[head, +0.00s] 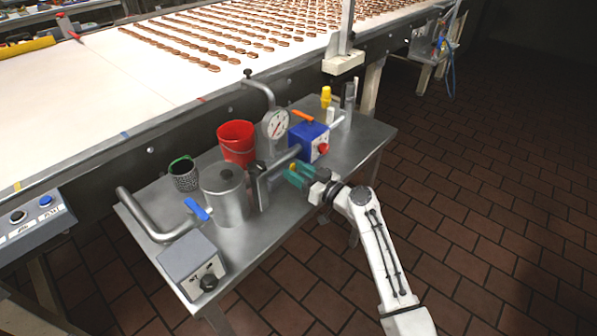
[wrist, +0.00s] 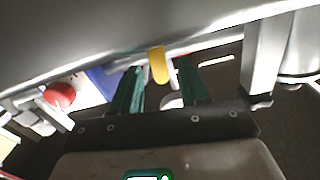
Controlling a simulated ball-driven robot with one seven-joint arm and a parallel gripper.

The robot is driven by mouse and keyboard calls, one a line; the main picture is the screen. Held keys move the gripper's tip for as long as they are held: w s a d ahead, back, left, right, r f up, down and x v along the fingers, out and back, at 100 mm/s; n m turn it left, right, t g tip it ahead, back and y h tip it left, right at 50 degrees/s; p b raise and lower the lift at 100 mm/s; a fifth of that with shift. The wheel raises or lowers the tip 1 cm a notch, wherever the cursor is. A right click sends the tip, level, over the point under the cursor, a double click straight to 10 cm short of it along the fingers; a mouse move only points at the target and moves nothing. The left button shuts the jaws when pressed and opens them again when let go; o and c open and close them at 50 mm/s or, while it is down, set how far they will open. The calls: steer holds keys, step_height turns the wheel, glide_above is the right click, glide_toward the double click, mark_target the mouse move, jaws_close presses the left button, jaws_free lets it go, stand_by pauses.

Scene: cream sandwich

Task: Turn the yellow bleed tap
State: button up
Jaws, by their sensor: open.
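The yellow bleed tap (wrist: 158,66) shows in the wrist view as a short yellow handle under a grey pipe. A small part of the yellow tap (head: 293,167) also shows in the head view, beside my gripper's fingertips. My gripper (head: 296,177) has green fingers and reaches in from the right at the table's middle. In the wrist view my gripper (wrist: 161,70) is open, with one green finger on each side of the tap and gaps visible between. I cannot tell how deep the tap sits between the fingers.
A metal table (head: 352,150) holds a steel pot (head: 226,199), a red bucket (head: 238,142), a dial gauge (head: 275,124), a blue box (head: 308,136) with a red knob, and pipes. A yellow-topped item (head: 326,97) stands behind. A conveyor lies beyond; brick floor is clear at right.

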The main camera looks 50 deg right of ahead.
jaws_close()
stand_by(0.3)
steer(key=shift+d+f+m+b, duration=0.2)
steer(key=shift+d+m+b, duration=0.2)
steer(key=shift+m+b, duration=0.6)
steer(key=shift+d+f+m+b, duration=0.1)
steer(key=shift+d+m+b, duration=0.2)
steer(key=shift+m, duration=0.7)
steer(key=shift+d+f+m+b, duration=0.15)
steer(key=shift+d+m, duration=0.1)
steer(key=shift+m, duration=0.75)
jaws_free()
